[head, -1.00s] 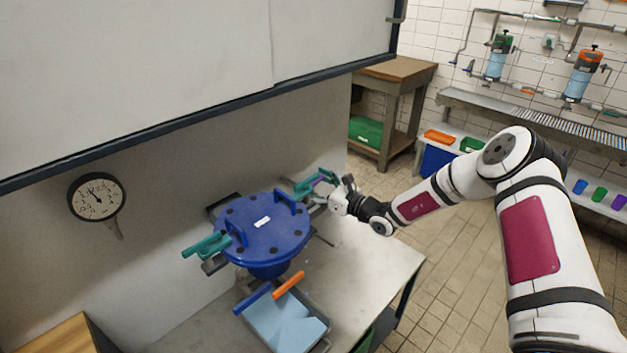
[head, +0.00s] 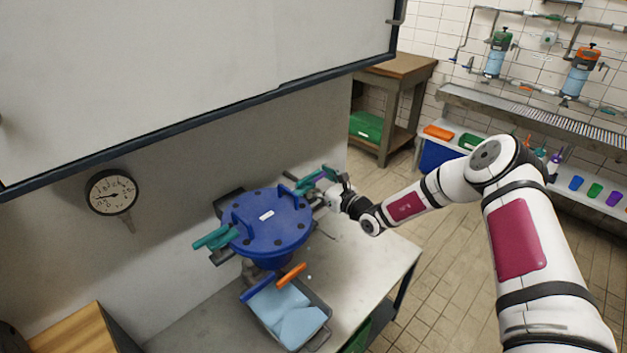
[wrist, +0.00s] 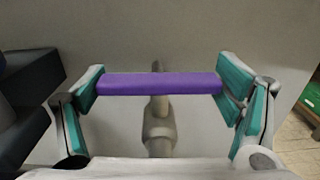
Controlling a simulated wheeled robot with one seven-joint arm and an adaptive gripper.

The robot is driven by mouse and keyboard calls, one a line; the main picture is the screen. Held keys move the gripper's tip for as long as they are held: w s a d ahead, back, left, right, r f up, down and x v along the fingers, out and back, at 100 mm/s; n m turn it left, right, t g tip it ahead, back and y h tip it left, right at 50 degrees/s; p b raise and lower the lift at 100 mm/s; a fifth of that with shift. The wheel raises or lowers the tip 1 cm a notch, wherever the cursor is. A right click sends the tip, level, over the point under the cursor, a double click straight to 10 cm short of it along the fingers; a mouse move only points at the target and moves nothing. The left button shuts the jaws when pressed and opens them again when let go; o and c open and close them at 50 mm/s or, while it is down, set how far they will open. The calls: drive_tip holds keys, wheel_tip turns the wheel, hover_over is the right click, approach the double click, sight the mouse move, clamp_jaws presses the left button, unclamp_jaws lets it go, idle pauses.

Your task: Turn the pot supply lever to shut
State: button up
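The purple lever (wrist: 160,84) lies level across the wrist view, on a grey stem and valve body (wrist: 159,130). My gripper (wrist: 162,82) has its teal finger pads at the lever's two ends, and they appear to press on it. The fingers are wide apart because the lever spans the gap. In the head view my gripper (head: 318,182) is at the right side of the blue pot (head: 272,228), where it mostly hides the lever. A round gauge (head: 111,192) hangs on the wall to the left.
Below the pot are an orange handle (head: 291,275), a blue handle (head: 258,286) and a tray (head: 328,306) with light blue contents. A teal handle (head: 212,238) sticks out at the pot's left. The bench top (head: 375,255) is clear at the right; a large pale panel (head: 190,80) overhangs.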

drive_tip(key=shift+w+n+g+y+b, duration=0.15)
drive_tip(key=shift+n+g+y+b, duration=0.2)
drive_tip(key=shift+b, duration=0.4)
